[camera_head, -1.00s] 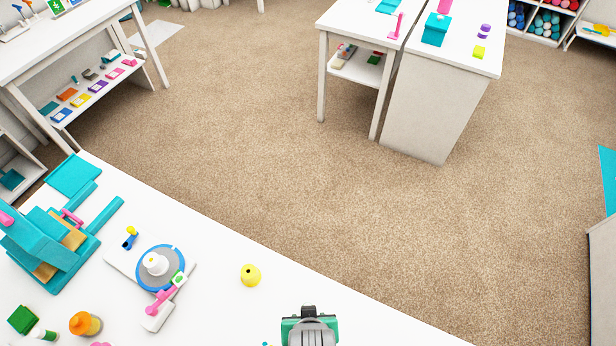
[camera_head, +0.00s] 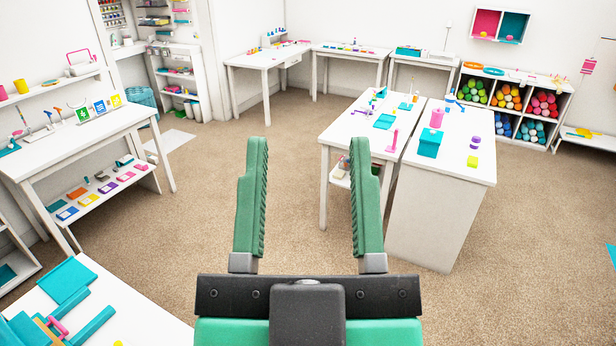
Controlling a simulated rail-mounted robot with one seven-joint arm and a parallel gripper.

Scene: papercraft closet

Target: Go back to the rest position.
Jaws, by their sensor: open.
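My gripper (camera_head: 308,205) is large in the middle of the head view, raised close to the camera. Its two green ridged fingers point up and stand wide apart. Nothing is between them except the view of the carpet and furniture far behind. The gripper touches nothing that I can see.
A white table (camera_head: 135,318) with a teal press-like device (camera_head: 65,310) is at the lower left. Two white tables, the left one (camera_head: 350,127) and the right one (camera_head: 455,180), stand ahead right. A white desk (camera_head: 75,145) is at left. Open carpet (camera_head: 200,215) lies between.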

